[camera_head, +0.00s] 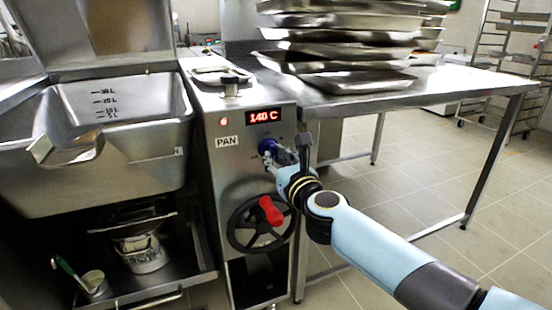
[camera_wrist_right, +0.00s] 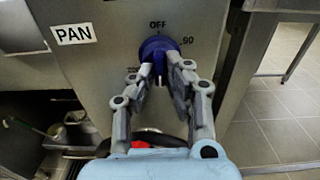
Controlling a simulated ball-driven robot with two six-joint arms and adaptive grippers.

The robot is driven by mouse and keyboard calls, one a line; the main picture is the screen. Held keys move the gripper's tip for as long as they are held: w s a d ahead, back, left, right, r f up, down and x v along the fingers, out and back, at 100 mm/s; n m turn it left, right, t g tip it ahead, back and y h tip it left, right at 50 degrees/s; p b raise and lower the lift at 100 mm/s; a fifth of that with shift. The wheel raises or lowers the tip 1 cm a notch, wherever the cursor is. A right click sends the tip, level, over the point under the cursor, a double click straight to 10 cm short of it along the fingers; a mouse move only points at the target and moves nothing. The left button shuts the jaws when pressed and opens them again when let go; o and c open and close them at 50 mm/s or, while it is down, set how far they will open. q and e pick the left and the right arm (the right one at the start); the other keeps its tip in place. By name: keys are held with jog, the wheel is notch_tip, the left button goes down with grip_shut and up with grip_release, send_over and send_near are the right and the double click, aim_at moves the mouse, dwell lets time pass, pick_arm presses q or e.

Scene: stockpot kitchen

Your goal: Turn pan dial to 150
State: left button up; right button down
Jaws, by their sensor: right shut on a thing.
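The pan dial (camera_head: 267,146) is a blue knob on the steel front panel, below a red display (camera_head: 264,116) that reads 140 C. A white label (camera_head: 227,141) beside it says PAN. My right gripper (camera_head: 274,155) reaches the dial from the right and is shut on it. In the right wrist view the blue dial (camera_wrist_right: 157,47) sits between the two fingertips (camera_wrist_right: 161,66), with the marks OFF and 90 around it. The fingers hide the dial's lower part. My left gripper is not in view.
A black handwheel with a red handle (camera_head: 270,210) sits just below the dial. The large steel pan (camera_head: 95,185) is at the left. A steel table (camera_head: 430,88) with stacked trays (camera_head: 345,55) stands at the right. Open tiled floor (camera_head: 385,190) lies under and beside it.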

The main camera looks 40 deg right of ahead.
jog(key=c, duration=1.4)
grip_release()
jog(key=shift+f, duration=0.1)
jog(key=shift+s, duration=0.15)
jog(key=v, duration=1.2)
